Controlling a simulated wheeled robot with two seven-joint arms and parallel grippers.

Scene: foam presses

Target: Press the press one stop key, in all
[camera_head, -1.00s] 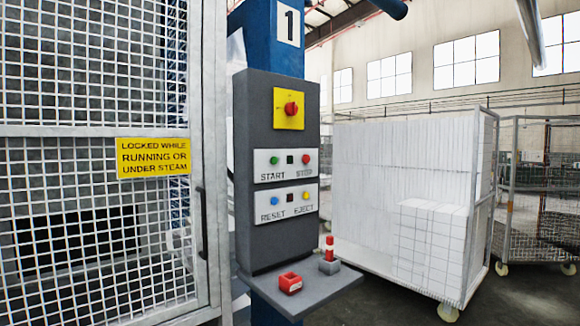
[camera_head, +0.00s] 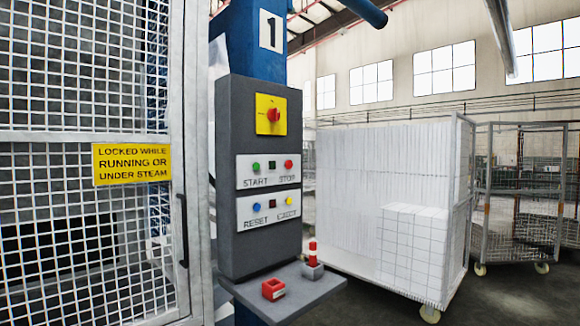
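The press one control box (camera_head: 235,120) is a dark grey upright panel on a blue column (camera_head: 240,40) marked "1". The lower plate holds a blue RESET key (camera_head: 257,207) and a yellow EJECT key (camera_head: 289,201). A red rotary switch (camera_head: 273,115) sits on a yellow plate above. Neither of my grippers is in view.
A grey shelf (camera_head: 320,287) below the box carries a red block (camera_head: 273,289) and a red-and-white piece on a grey base (camera_head: 312,270). A mesh guard door (camera_head: 60,230) with a yellow sign (camera_head: 132,163) stands left. A cart of white blocks (camera_head: 380,190) stands right.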

